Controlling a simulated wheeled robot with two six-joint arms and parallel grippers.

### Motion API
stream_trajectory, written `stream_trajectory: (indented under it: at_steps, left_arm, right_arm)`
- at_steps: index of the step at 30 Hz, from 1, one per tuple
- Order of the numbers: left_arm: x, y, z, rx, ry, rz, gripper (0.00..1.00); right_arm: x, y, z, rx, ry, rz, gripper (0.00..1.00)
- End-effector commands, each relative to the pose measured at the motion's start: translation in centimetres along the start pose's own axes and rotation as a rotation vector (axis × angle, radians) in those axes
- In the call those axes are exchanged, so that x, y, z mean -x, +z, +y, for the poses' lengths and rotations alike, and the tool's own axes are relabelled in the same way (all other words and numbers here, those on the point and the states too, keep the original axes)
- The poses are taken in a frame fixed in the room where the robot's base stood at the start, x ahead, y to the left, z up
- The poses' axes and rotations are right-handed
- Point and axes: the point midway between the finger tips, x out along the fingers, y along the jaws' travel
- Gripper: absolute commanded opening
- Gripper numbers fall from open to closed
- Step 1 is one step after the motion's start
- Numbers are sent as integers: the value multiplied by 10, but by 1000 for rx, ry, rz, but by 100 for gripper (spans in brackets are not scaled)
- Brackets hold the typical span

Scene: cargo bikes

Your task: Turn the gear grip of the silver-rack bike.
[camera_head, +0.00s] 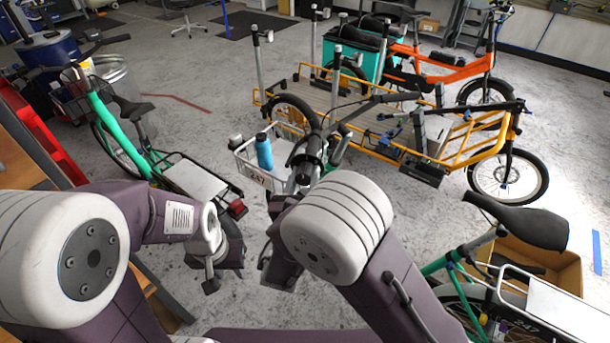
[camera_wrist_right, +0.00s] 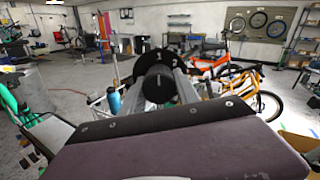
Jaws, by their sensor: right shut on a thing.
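In the right wrist view, the black gear grip (camera_wrist_right: 158,90) points end-on at the camera, with a dial marked 1 and 2 behind it. My right gripper (camera_wrist_right: 160,76) has its grey fingers on either side of the grip and is shut on it. In the head view, my right arm hides much of the bike with the white front basket (camera_head: 250,178) numbered 247 and part of its handlebar (camera_head: 312,150). Its pale rear rack (camera_head: 565,305) appears at lower right. My left gripper (camera_head: 214,275) hangs apart from the bike; its jaw opening is unclear.
A blue bottle (camera_head: 264,151) stands in the basket. A green bike (camera_head: 110,130) stands at left, and a yellow cargo bike (camera_head: 455,150) and an orange bike (camera_head: 440,68) stand behind. A cardboard box (camera_head: 560,265) is at right. Open floor lies at upper left.

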Motion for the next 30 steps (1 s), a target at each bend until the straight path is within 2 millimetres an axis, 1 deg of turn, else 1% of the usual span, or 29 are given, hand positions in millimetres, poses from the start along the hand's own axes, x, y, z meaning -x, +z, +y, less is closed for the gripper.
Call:
stream_trajectory:
  at_steps: [5,11,24,30]
  left_arm:
    - [-5,0,0,0,0,0,36]
    - [-20,2,0,0,0,0,36]
    - [-70,7,-1,0,0,0,36]
    - [-90,9,-2,0,0,0,36]
  right_arm:
    - [0,-1,0,-26,-1,-1,0]
    - [0,-4,2,-126,-6,-1,0]
    - [0,-5,3,-491,-23,-2,0]
    - [0,-4,3,-627,-30,-1,0]
